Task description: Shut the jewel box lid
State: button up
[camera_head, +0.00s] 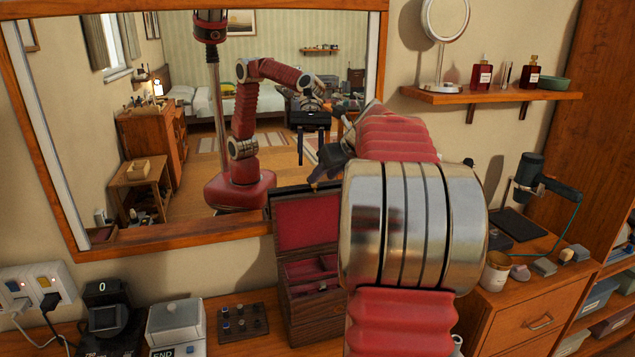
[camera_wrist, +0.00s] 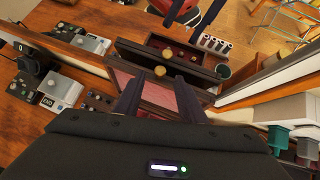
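The jewel box (camera_head: 312,305) stands on the counter below the mirror. It is dark wood with a red lining, and its lid (camera_head: 307,222) is up, leaning back towards the mirror. My arm hides its right side. In the wrist view my gripper (camera_wrist: 159,96) has its two dark fingers spread apart, with the red-lined lid (camera_wrist: 122,76) close by them. I cannot tell whether a finger touches it. In the head view my gripper (camera_head: 333,166) is mostly hidden behind my arm; its reflection shows two separated fingers.
The mirror frame (camera_head: 165,238) runs close behind the box. Left of it are a knob panel (camera_head: 243,322), a grey END device (camera_head: 177,325) and a black display device (camera_head: 110,315). A shelf (camera_head: 490,96) with bottles is at upper right. A cup (camera_head: 496,271) stands on the right-hand cabinet.

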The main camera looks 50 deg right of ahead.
jog(key=shift+x, duration=2.3)
jog(key=shift+c, duration=0.5)
grip_shut()
jog(key=shift+a, duration=0.15)
